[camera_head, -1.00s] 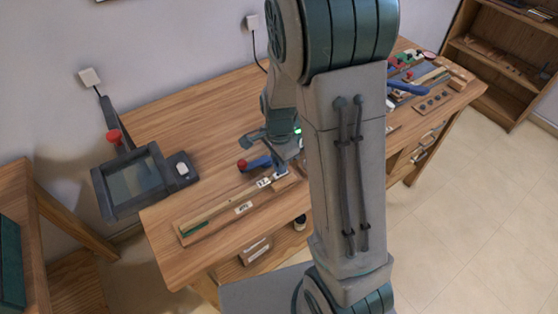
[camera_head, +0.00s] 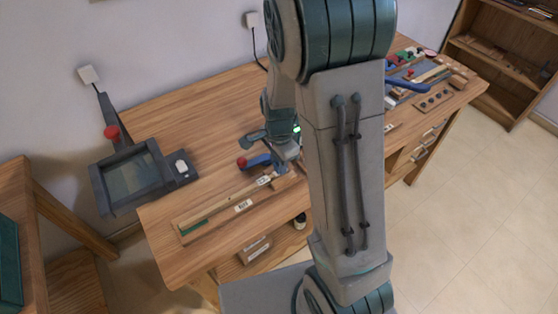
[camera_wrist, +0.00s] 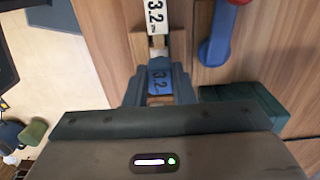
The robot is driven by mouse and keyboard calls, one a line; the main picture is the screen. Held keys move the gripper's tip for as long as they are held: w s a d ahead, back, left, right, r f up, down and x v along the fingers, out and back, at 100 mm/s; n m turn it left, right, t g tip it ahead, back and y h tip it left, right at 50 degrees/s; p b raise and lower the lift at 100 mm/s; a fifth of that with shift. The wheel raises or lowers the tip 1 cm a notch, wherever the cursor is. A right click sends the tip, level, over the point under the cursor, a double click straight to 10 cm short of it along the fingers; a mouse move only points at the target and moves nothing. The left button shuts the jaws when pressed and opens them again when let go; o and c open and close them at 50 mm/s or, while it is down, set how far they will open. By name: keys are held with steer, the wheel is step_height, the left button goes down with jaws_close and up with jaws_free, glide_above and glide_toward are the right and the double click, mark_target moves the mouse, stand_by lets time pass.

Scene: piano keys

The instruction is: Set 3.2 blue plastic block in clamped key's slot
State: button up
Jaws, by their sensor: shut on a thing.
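My gripper (camera_head: 281,167) is at the key's right end, beside the blue clamp (camera_head: 260,161) with a red knob. The slot is hidden, so I cannot tell whether the block touches it.
A dark green block (camera_wrist: 245,105) lies right of my gripper in the wrist view. A grey screen device (camera_head: 132,177) stands at the table's left end. Several tools and a blue-handled clamp (camera_head: 405,87) are at the far right. The bench (camera_head: 190,130) behind the key is clear.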

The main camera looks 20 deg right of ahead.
stand_by(0.4)
steer(key=o, duration=1.4)
steer(key=shift+o, duration=0.2)
steer(key=shift+r, duration=0.1)
steer(key=shift+r+p, duration=3.05)
steer(key=shift+r, duration=0.35)
steer(key=shift+r, duration=0.1)
